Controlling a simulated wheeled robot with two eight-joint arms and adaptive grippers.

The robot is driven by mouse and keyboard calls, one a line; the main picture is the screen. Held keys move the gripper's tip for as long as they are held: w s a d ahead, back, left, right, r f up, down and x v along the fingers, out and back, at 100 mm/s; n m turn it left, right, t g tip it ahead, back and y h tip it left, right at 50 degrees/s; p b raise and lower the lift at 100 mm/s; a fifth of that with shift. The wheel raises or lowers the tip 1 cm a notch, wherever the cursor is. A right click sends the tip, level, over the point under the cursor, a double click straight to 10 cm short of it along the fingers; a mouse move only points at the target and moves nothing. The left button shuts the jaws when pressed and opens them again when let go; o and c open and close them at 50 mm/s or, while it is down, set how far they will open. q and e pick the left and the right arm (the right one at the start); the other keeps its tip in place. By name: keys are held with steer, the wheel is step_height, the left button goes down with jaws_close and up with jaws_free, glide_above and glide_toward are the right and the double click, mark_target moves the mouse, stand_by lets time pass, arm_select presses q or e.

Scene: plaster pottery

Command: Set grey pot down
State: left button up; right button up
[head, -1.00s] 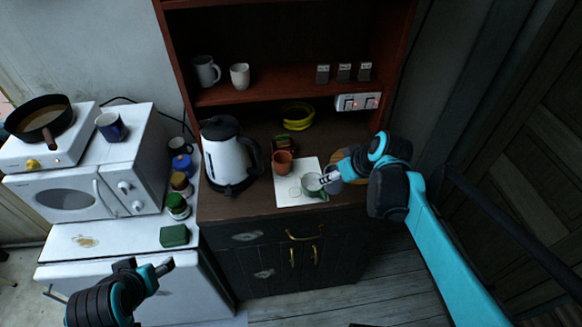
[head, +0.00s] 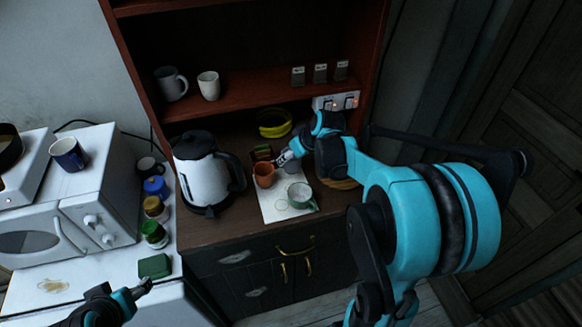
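The grey pot (head: 291,167) stands at the back right of the white sheet (head: 270,210), just right of the terracotta pot (head: 264,176). It is small and partly hidden by my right gripper (head: 284,158), whose fingertips are at its rim. The view is too small to tell whether the fingers grip it or are apart. A green cup (head: 301,197) with a handle stands in front of the grey pot on the sheet. My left gripper (head: 143,288) is low at the left, over the white cabinet, with nothing visible in it; its finger gap is unclear.
A white kettle (head: 204,175) stands left of the sheet. A yellow-green bowl (head: 274,123) and small dark boxes (head: 262,153) are behind. A round wooden board (head: 342,184) lies to the right. The front of the sheet has a ring mark and is bare.

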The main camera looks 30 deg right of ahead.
mark_target(292, 165)
steer(key=shift+w+f+b, duration=0.1)
steer(key=shift+f+b, duration=0.5)
steer(key=shift+f, duration=1.45)
steer(key=shift+f, duration=0.2)
steer(key=o, duration=0.9)
steer(key=shift+r, duration=0.1)
